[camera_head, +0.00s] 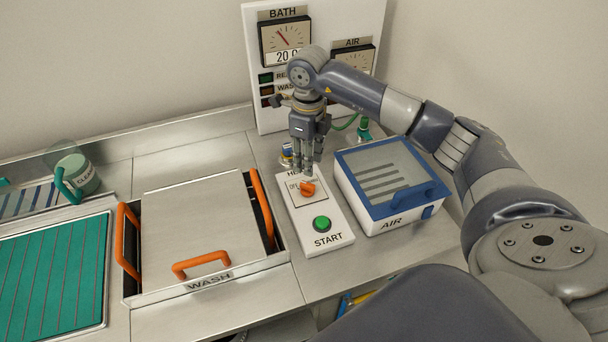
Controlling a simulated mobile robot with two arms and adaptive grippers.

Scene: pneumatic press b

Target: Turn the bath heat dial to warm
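The bath heat dial is a small orange knob (308,189) on a white control panel (332,208), with a green START button (321,223) nearer the front. My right gripper (303,171) points down just above and behind the dial. Its fingers overlap the panel's heading and part of the dial markings. I cannot tell whether the fingertips touch the knob or how far apart they are. The BATH gauge (284,41) on the upright board reads about 20, partly covered by my wrist. My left gripper is not in view.
A blue-and-white AIR box (393,185) stands right of the panel. Left of it is the WASH bath with a metal lid (200,225) and orange handles (262,208). The upright gauge board (262,100) is behind. A green mat (55,270) and a CLEAN jar (85,175) lie at left.

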